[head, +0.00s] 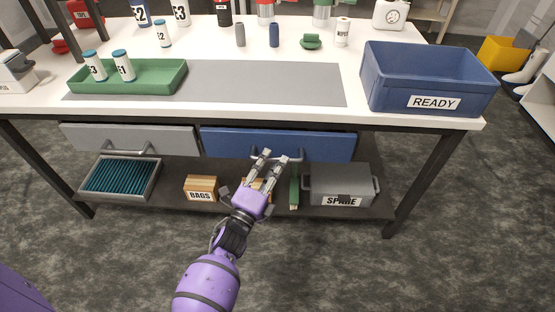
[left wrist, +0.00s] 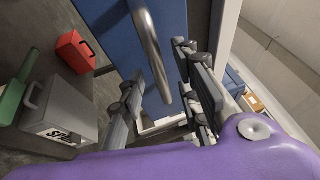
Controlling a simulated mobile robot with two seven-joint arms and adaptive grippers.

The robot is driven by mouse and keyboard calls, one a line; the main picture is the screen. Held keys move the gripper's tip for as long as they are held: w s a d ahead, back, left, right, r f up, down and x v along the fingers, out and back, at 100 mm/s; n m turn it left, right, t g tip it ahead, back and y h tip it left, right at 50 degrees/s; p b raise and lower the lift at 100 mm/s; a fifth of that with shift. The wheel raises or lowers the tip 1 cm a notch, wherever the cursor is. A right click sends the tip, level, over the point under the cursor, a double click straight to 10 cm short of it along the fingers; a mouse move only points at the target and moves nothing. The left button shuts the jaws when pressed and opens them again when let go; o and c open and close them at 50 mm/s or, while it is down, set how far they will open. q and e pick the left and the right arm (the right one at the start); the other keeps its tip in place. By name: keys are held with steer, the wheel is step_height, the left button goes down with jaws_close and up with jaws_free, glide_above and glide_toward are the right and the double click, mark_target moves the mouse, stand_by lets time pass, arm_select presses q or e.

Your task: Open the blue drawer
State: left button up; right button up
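The blue drawer (head: 225,143) is under the white bench top, right of the grey drawer, and its front looks flush or nearly flush with the grey one. Its bar handle (head: 294,157) is on the middle of the front. My left gripper (head: 272,156) is at the handle with its two fingers spread. In the left wrist view the metal handle (left wrist: 150,45) lies ahead of and between the open fingers (left wrist: 165,95), with the blue drawer front (left wrist: 105,18) behind it. I cannot tell whether a finger touches the handle. My right gripper is not in view.
The grey drawer (head: 130,138) is at the left. On the lower shelf are a teal-ribbed tray (head: 150,192), a BAGS box (head: 201,187) and a grey SPARE box (head: 360,183). The blue READY bin (head: 385,88) stands on the bench top. The floor in front is clear.

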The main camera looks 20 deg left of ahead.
arm_select(q)
steer(key=shift+x, duration=1.2)
jaws_close()
